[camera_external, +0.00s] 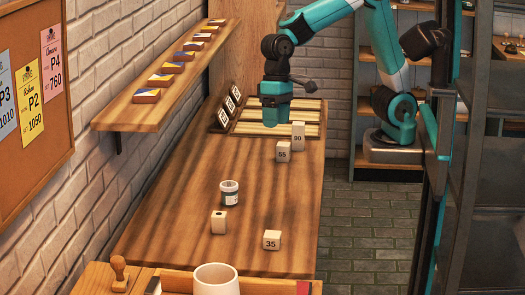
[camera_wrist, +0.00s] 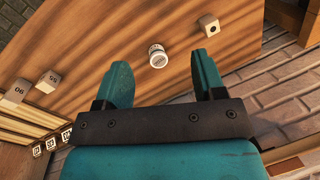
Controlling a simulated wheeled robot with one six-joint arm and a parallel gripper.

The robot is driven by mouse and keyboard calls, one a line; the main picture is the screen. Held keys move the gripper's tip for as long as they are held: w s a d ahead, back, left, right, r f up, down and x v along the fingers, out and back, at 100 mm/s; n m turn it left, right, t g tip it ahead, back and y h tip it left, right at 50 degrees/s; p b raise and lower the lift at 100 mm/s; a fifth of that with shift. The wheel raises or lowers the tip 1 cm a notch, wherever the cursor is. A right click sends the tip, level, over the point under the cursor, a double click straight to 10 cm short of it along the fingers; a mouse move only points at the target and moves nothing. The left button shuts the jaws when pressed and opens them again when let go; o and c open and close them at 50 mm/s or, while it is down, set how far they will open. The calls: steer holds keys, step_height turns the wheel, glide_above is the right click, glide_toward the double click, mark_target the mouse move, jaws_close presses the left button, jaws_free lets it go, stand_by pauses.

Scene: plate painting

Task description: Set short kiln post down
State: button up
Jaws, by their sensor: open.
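The short kiln post marked 35 (camera_external: 272,240) stands upright on the table (camera_external: 180,220), near its front right. It does not show in the wrist view. My gripper (camera_external: 274,120) hangs above the far part of the table; the wrist view shows its two fingers (camera_wrist: 163,82) apart with nothing between them. A pale block with a dark hole on top (camera_external: 218,222) stands left of the 35 post.
A small lidded jar (camera_external: 229,192) stands mid-table. A slatted rack with number cards (camera_external: 280,129) is at the far end. A wall shelf (camera_external: 165,108) with several tiles overhangs the left side. A white cup (camera_external: 216,280) and a wooden-handled stamp (camera_external: 119,273) are in front.

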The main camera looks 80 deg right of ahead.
steer(key=s+d+n+y, duration=0.1)
steer(key=s+d+n, duration=0.1)
steer(key=s+n, duration=0.3)
steer(key=s+d+n+y, duration=0.1)
steer(key=s+d+n, duration=0.2)
steer(key=s, duration=0.7)
steer(key=n, duration=0.2)
steer(key=shift+d+n, duration=0.15)
steer(key=shift+n, duration=0.25)
steer(key=shift+f, duration=0.1)
